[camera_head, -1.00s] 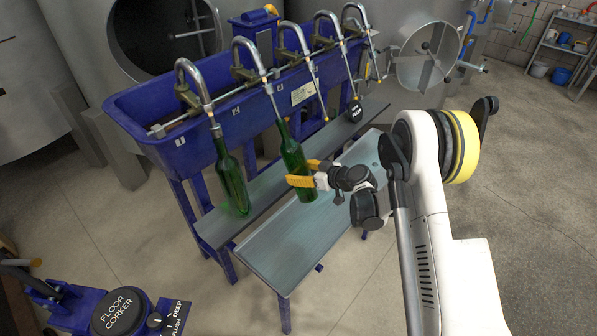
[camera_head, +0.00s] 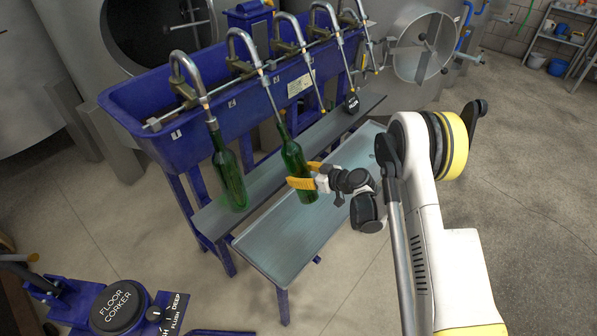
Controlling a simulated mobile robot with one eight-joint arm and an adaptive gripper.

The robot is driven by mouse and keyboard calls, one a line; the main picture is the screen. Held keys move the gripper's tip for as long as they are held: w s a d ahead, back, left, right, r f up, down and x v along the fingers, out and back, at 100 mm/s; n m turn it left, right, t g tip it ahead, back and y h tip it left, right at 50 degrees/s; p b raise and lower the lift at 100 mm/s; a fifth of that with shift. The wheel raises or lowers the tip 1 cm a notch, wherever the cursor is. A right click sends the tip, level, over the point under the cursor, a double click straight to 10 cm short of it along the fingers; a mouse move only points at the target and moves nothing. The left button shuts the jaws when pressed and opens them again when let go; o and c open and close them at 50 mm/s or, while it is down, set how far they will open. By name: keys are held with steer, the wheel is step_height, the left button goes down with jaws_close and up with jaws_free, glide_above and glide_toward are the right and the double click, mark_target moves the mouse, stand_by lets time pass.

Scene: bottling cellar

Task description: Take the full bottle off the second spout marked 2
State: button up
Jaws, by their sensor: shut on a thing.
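A green bottle (camera_head: 292,153) is below the second spout (camera_head: 265,80) from the near left end of the blue filler trough. It leans, with its neck at the spout's tip; I cannot tell whether the tip is still inside the mouth. My gripper (camera_head: 303,178), with yellow fingers, is shut on the bottle's body from the right. The bottle's base shows over the lower tray, in front of the shelf edge. Its fill level is not clear. Another green bottle (camera_head: 229,178) stands on the shelf (camera_head: 262,178) under the first spout (camera_head: 192,80).
The lower tray (camera_head: 290,235) is bare. A floor corker (camera_head: 118,305) stands at the lower left. Steel tanks are behind; the floor at right is clear.

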steer(key=shift+f, duration=0.1)
stand_by(0.3)
steer(key=shift+s+d+f, duration=0.15)
steer(key=shift+d+f, duration=0.05)
steer(key=shift+f, duration=0.35)
steer(key=shift+s+d+f, duration=0.2)
steer(key=shift+d+f, duration=0.05)
steer(key=shift+f, duration=0.3)
steer(key=shift+s+d+f, duration=0.15)
steer(key=shift+d+f, duration=0.05)
steer(key=shift+f, duration=0.35)
steer(key=shift+f, duration=0.15)
steer(key=shift+s+d+f, duration=0.2)
steer(key=shift+d+f, duration=0.05)
steer(key=shift+f, duration=0.35)
steer(key=shift+s+d+f, duration=0.15)
steer(key=shift+d+f, duration=0.1)
steer(key=shift+f, duration=0.4)
steer(key=shift+s+d+f, duration=0.2)
steer(key=shift+d+f, duration=0.05)
steer(key=shift+f, duration=0.35)
steer(key=shift+d, duration=0.1)
